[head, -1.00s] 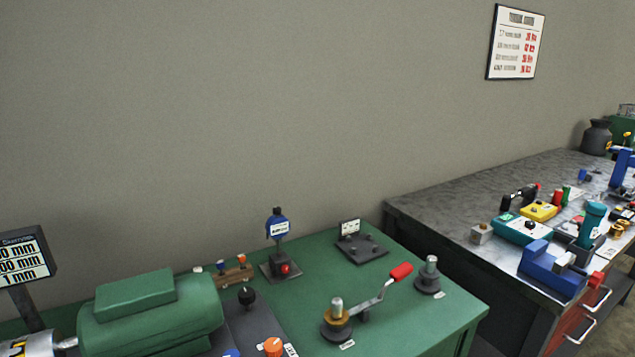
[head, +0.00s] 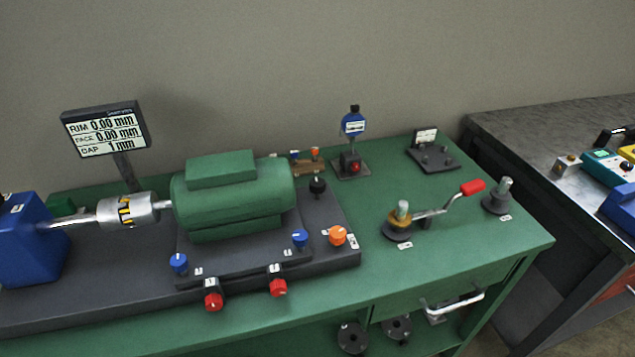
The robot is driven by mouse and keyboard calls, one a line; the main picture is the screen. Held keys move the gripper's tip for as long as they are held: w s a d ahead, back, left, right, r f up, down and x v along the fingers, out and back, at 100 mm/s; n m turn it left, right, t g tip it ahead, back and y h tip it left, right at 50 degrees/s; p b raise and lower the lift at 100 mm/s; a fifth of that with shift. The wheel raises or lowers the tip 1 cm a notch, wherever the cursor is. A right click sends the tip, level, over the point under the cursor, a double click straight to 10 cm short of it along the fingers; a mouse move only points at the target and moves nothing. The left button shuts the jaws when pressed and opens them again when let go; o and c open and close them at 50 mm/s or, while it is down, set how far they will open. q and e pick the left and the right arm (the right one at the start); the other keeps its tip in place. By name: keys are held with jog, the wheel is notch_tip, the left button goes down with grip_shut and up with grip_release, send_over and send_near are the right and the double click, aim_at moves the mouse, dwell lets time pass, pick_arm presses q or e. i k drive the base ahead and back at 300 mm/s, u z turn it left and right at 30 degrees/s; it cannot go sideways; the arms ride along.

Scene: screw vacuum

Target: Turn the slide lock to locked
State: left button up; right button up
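No part that I can surely name as the slide lock stands out. The green motor (head: 232,195) sits on a dark base plate (head: 345,235) on the green bench. Around it are an orange knob (head: 337,235) with a small label beside it, a black knob (head: 317,186), blue knobs (head: 300,238) (head: 179,263) and red knobs (head: 278,287) (head: 213,300). The labels are too small to read, so the lock's state cannot be told. Neither of my grippers is in view.
A display (head: 106,130) reads rim 0.00 mm, face 0.00 mm, gap 1 mm. A silver coupling (head: 127,210) joins a blue block (head: 30,240). A red-handled crank (head: 472,187), a blue dial gauge (head: 353,124) and a drawer handle (head: 455,303) are to the right. A grey bench (head: 540,130) stands beyond a gap.

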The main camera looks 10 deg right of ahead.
aim_at(337, 234)
jog(key=u, duration=1.2)
jog(key=k, duration=1.05)
jog(key=z, duration=1.2)
jog(key=i, duration=0.5)
jog(key=u, duration=0.05)
